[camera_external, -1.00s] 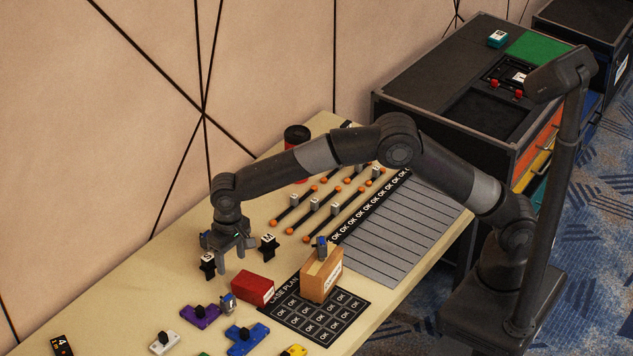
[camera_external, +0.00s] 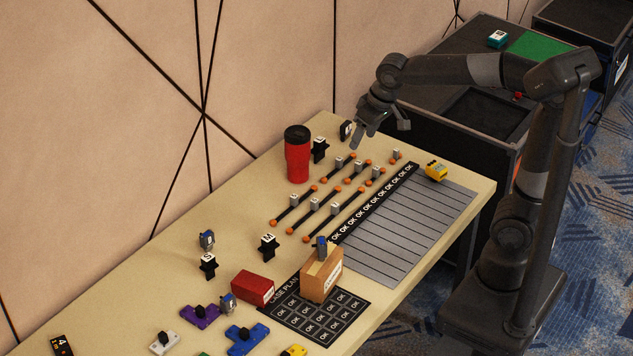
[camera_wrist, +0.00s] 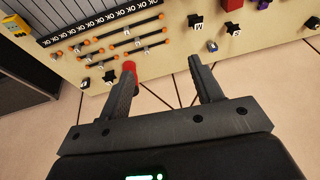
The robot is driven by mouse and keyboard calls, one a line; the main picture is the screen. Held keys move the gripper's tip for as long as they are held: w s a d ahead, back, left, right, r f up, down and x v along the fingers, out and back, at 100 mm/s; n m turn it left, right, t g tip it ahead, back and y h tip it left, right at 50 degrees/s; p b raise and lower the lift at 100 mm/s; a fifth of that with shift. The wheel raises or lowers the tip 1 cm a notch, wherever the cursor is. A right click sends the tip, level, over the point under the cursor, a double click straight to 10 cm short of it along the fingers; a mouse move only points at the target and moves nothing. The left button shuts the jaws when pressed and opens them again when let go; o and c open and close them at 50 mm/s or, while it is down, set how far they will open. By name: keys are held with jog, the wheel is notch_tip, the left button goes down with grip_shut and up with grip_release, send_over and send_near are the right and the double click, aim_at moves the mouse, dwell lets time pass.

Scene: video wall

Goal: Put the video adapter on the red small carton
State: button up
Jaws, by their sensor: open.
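The red small carton (camera_external: 252,288) lies near the front middle of the table with nothing on its top. It shows at the top edge of the wrist view (camera_wrist: 233,5). Three small grey-blue devices look alike, and I cannot tell which is the video adapter: one device (camera_external: 207,240) stands behind the S marker, another device (camera_external: 228,303) is beside the carton, and a third device (camera_external: 320,247) is on the brown box (camera_external: 322,276). The first device also shows in the wrist view (camera_wrist: 212,46).
A red tumbler (camera_external: 297,157) stands at the back of the table. Black markers S (camera_external: 208,266) and M (camera_external: 268,247) stand near the devices. Several cables (camera_external: 320,205) lie mid-table. A yellow item (camera_external: 436,171) sits at the far right. A dark case (camera_external: 480,125) stands beyond the table.

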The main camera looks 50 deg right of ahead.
jog(key=s+d+f+t, duration=0.1)
jog(key=s+d, duration=0.4)
jog(key=s, duration=0.2)
jog(key=s+d+f+t+h, duration=0.1)
jog(key=s+d, duration=0.3)
jog(key=s, duration=0.4)
jog(key=shift+s+d+f, duration=0.3)
jog(key=shift+d+f, duration=0.1)
jog(key=shift+f, duration=0.2)
jog(key=shift+o, duration=0.5)
jog(key=shift+s+d+f, duration=0.15)
jog(key=shift+s+f, duration=0.15)
jog(key=shift+s, duration=0.15)
jog(key=shift+w, duration=0.1)
